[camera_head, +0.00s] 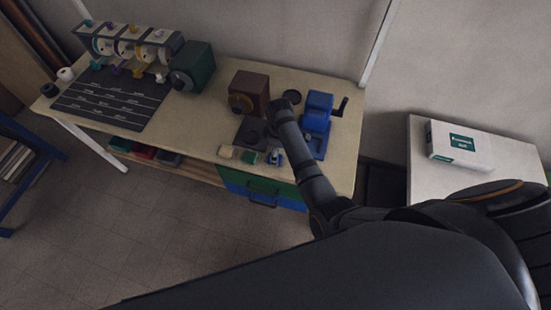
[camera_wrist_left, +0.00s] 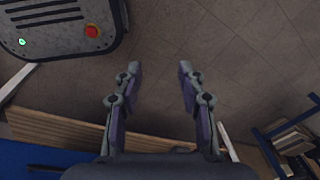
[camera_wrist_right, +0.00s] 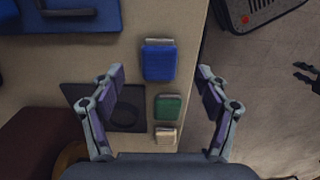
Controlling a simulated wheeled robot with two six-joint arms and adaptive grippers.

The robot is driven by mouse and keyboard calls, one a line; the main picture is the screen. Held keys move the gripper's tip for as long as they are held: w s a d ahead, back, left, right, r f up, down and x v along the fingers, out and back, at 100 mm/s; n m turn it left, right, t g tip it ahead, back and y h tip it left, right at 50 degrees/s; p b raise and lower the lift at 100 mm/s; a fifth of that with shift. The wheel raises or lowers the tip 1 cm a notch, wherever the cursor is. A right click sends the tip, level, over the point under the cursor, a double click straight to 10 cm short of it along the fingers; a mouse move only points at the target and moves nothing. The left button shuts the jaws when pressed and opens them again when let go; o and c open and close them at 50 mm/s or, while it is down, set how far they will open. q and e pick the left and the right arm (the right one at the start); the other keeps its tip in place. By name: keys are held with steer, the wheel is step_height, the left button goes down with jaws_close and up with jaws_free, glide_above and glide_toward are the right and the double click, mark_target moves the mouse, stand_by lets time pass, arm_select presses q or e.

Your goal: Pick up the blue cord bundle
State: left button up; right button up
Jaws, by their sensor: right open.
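The blue cord bundle (camera_wrist_right: 159,62) lies on the tabletop near its front edge. It shows small in the head view (camera_head: 275,157), beside a green bundle (camera_wrist_right: 168,107) and a beige one (camera_wrist_right: 166,135). My right gripper (camera_wrist_right: 159,74) is open and empty, pointing down over the table. In the right wrist view the blue bundle appears between its fingertips, with no visible contact. My left gripper (camera_wrist_left: 158,67) is open and empty, with floor in view beyond its fingers.
A blue crank machine (camera_head: 317,112) and a brown box (camera_head: 248,93) stand near my right arm. A green machine (camera_head: 193,66), a spool rack (camera_head: 130,42) and a dark printed mat (camera_head: 110,98) fill the table's left. A white box (camera_head: 460,146) sits on a side table.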

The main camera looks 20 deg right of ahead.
step_height(320, 180, down, 4)
steer(key=shift+d+r+p, duration=0.1)
steer(key=shift+p, duration=0.3)
steer(key=shift+f, duration=0.55)
arm_select(q)
steer(key=shift+d+r, duration=0.4)
steer(key=shift+d, duration=0.3)
arm_select(e)
steer(key=shift+c, duration=0.2)
arm_select(q)
steer(key=shift+a, duration=0.1)
arm_select(e)
steer(key=c, duration=1)
